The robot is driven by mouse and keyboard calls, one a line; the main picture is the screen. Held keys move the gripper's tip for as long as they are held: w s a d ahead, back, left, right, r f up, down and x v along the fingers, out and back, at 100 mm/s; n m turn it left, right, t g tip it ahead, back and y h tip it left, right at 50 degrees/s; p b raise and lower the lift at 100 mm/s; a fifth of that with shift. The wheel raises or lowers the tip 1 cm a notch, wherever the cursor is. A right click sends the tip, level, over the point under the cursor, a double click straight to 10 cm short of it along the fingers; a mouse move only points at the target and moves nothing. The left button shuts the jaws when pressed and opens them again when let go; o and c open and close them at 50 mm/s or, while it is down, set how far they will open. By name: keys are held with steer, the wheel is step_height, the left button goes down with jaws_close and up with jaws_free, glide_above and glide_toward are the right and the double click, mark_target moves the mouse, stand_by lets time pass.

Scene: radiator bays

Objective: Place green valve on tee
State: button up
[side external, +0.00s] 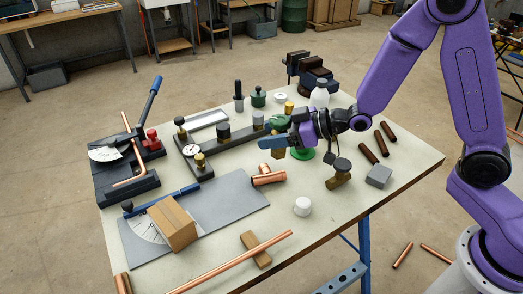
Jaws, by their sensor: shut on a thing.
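My gripper (273,142) is above the middle of the table, its blue-grey fingers pointing left. It is shut on the green valve (280,123), whose green top shows above the fingers and whose brass-coloured body shows just below them. The fingers hide the valve's middle. The copper tee (268,179) lies on the table below and slightly left of the gripper, with a short branch pointing up. The valve appears apart from the tee; the exact gap cannot be told from this one view.
A green round object (303,154) stands under my wrist. A brass valve with a dark knob (339,178), a grey block (379,176) and a white cap (302,206) are to the right. A cardboard box (173,224) and a long copper pipe (235,262) lie in front.

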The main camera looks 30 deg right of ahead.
steer(key=shift+w+a+f, duration=0.2)
steer(key=shift+w+f, duration=0.35)
steer(key=shift+f, duration=0.6)
steer(key=shift+w+a+f, duration=0.25)
steer(key=shift+w+f, duration=0.3)
steer(key=shift+f, duration=0.65)
steer(key=shift+w+a+f, duration=0.2)
steer(key=shift+w+f, duration=0.35)
steer(key=shift+f, duration=0.6)
steer(key=shift+f, duration=0.1)
steer(key=o, duration=1.5)
steer(key=shift+c, duration=0.2)
steer(key=v, duration=1.2)
steer(key=shift+s, duration=0.1)
